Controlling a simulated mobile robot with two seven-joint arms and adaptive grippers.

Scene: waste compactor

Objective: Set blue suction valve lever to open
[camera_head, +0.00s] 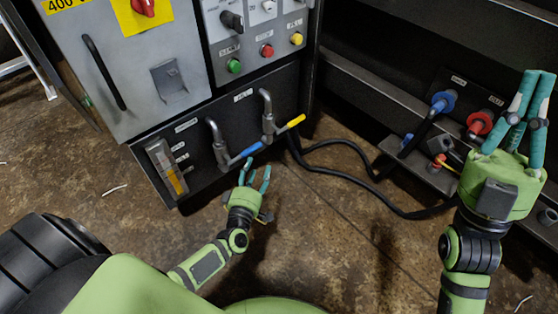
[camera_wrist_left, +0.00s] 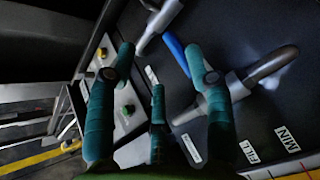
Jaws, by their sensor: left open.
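The blue suction valve lever (camera_head: 247,152) sticks out to the right from a grey valve with a bent pipe (camera_head: 217,142) on the cabinet's dark lower front. It slopes up slightly to the right. My left gripper (camera_head: 255,173) is open, with its fingers just below and in front of the lever. In the left wrist view the blue lever (camera_wrist_left: 177,54) shows between the upper parts of my spread fingers (camera_wrist_left: 160,75). I cannot tell whether any finger touches it. My right gripper (camera_head: 535,85) is raised at the right, empty, its fingers extended and apart.
A yellow lever (camera_head: 291,123) sits on the second valve, right of the blue one. A level gauge (camera_head: 166,167) is at the left. Black hoses (camera_head: 350,180) run across the floor to a rack with blue (camera_head: 443,101) and red (camera_head: 479,123) couplings.

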